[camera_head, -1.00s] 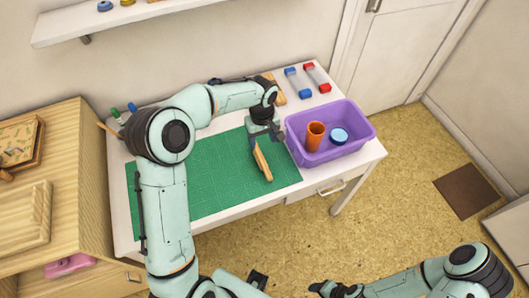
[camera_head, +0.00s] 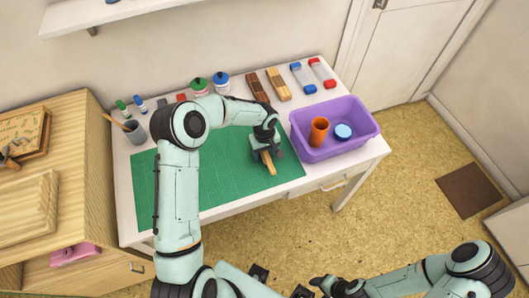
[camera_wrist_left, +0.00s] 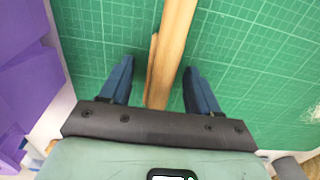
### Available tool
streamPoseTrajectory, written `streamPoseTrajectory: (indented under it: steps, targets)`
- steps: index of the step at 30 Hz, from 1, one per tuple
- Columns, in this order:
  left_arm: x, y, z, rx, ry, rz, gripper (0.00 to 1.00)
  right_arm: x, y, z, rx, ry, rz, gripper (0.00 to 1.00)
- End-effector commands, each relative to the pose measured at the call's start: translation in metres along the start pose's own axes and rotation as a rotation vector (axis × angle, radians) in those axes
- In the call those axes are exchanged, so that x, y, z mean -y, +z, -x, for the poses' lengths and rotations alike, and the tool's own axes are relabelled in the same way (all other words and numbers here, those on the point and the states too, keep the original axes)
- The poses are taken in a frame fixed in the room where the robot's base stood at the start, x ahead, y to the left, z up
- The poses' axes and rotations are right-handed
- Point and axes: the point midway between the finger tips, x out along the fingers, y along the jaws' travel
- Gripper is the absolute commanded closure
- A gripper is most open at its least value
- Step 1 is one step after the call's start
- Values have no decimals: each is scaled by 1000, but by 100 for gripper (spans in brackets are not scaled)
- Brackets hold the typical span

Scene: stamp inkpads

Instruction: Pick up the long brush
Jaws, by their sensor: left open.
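A long tan wooden piece (camera_head: 269,166) lies on the green cutting mat (camera_head: 220,181); its bristles, if it is a brush, do not show. My left gripper (camera_head: 266,157) is over it and hides part of it. In the left wrist view the wooden piece (camera_wrist_left: 173,45) runs between the two blue fingers of my left gripper (camera_wrist_left: 157,72), which are open with a gap on each side. A shorter strip of wood lies along its left side there. A thin wooden handle (camera_head: 115,122) sticks out of a grey cup (camera_head: 135,133) at the table's left end.
A purple bin (camera_head: 341,151) with an orange cup (camera_head: 319,131) and a blue-topped round item (camera_head: 343,131) stands to the right. Inkpads, wooden blocks and blue and red items line the table's back. The mat's left part is clear.

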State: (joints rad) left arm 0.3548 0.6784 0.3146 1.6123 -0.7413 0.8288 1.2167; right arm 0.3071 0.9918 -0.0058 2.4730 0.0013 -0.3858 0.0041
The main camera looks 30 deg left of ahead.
Motion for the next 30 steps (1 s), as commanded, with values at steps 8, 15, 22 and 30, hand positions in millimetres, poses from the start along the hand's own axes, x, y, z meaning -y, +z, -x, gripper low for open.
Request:
streamPoseTrajectory:
  steps: [8,15,22,30]
  targets:
    - [0,0,0,0,0,0,84,0,0,0,0,0,0,39]
    - [0,0,0,0,0,0,100,0,0,0,0,0,0,39]
    - [0,0,7,-2,1,0,100,0,0,0,0,0,0,39]
    - [-1,-1,52,-7,3,1,100,0,0,0,0,0,0,39]
